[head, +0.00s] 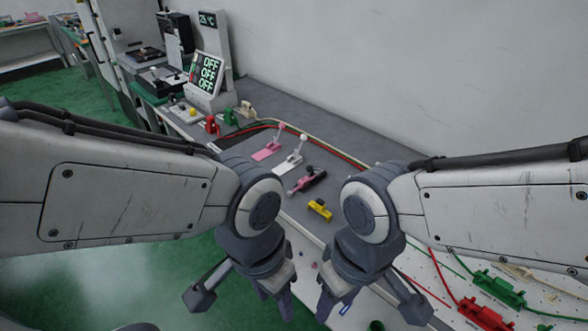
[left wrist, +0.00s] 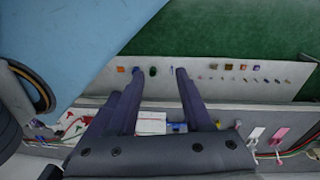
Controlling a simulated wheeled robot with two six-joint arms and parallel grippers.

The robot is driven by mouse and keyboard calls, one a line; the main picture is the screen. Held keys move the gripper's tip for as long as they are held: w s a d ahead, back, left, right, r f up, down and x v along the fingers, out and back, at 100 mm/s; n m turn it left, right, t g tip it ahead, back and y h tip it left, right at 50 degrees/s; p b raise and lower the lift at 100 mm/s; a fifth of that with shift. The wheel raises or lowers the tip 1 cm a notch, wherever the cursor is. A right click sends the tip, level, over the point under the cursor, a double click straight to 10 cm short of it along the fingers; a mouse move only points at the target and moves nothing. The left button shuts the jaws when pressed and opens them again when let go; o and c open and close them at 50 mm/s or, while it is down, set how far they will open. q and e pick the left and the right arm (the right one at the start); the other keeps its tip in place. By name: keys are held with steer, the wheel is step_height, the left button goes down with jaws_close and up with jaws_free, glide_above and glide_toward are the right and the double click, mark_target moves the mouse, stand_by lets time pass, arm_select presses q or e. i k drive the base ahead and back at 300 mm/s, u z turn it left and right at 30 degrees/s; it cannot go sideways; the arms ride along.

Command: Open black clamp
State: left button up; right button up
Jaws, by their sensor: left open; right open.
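The black clamp (head: 317,176) sits on the grey bench in the head view, between a white lever clamp (head: 288,163) and a yellow one (head: 320,210). It has a dark body with a pink part, and a dark knob above it. My left gripper (head: 277,300) is open and empty, in front of and below the clamp in the picture, well apart from it. It also shows open in the left wrist view (left wrist: 157,80), where I cannot make out the black clamp. My right gripper (head: 335,304) is open and empty beside the left one, also apart from the clamp.
A pink lever clamp (head: 268,150) stands beyond the white one. Red and green fixtures (head: 229,116) and a display reading OFF (head: 206,74) are further back. Red and green clamps (head: 498,288) lie on the white board at right. A wall bounds the bench behind.

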mark_target(310, 168)
steer(key=u, duration=0.55)
steer(key=k, duration=0.65)
steer(key=u, duration=0.4)
steer(key=i, duration=1.05)
steer(key=z, duration=1)
steer(key=i, duration=0.3)
steer(key=z, duration=0.15)
